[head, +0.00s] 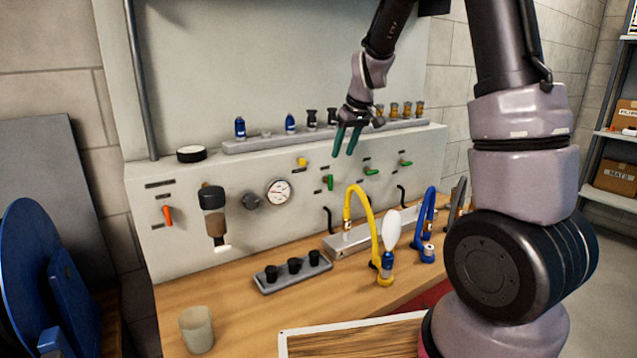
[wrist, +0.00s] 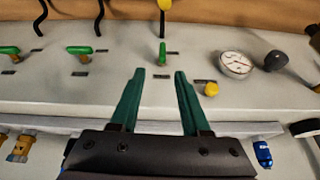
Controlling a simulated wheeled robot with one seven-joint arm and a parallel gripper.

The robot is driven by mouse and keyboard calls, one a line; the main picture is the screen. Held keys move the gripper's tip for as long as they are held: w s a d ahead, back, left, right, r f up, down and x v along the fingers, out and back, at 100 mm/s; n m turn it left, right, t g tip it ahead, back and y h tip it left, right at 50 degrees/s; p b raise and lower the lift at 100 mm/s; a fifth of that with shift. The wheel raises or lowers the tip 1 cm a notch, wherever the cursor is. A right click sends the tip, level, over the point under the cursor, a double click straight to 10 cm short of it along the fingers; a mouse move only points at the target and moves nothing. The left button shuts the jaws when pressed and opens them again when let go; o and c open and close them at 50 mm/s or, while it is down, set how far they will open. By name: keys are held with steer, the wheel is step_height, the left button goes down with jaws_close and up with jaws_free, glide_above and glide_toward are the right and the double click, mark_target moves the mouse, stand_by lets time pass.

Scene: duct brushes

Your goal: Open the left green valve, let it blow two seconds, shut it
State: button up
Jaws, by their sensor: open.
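The left green valve (head: 330,182) is on the pale panel, with its handle upright. It also shows in the wrist view (wrist: 162,53), where the picture is upside down, just beyond and between my fingertips. The middle green valve (head: 371,170) and right green valve (head: 405,163) have their handles lying level. My gripper (head: 347,142) is open and empty, its teal fingers pointing down in front of the panel, above the left valve. In the wrist view, my gripper (wrist: 156,74) does not appear to touch the handle.
A yellow knob (head: 302,162) and a gauge (head: 278,192) sit left of the valve. A yellow hose (head: 357,196) arches below it, near a white oval piece (head: 392,228) on a blue fitting. A ledge (head: 255,143) with several small fittings runs along the panel top.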

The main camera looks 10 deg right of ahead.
mark_target(332, 175)
steer(key=shift+n, duration=0.3)
steer(key=x, duration=1.2)
steer(key=shift+w+a+f, duration=0.2)
steer(key=shift+w+a, duration=0.1)
steer(key=shift+a, duration=0.15)
jaws_close()
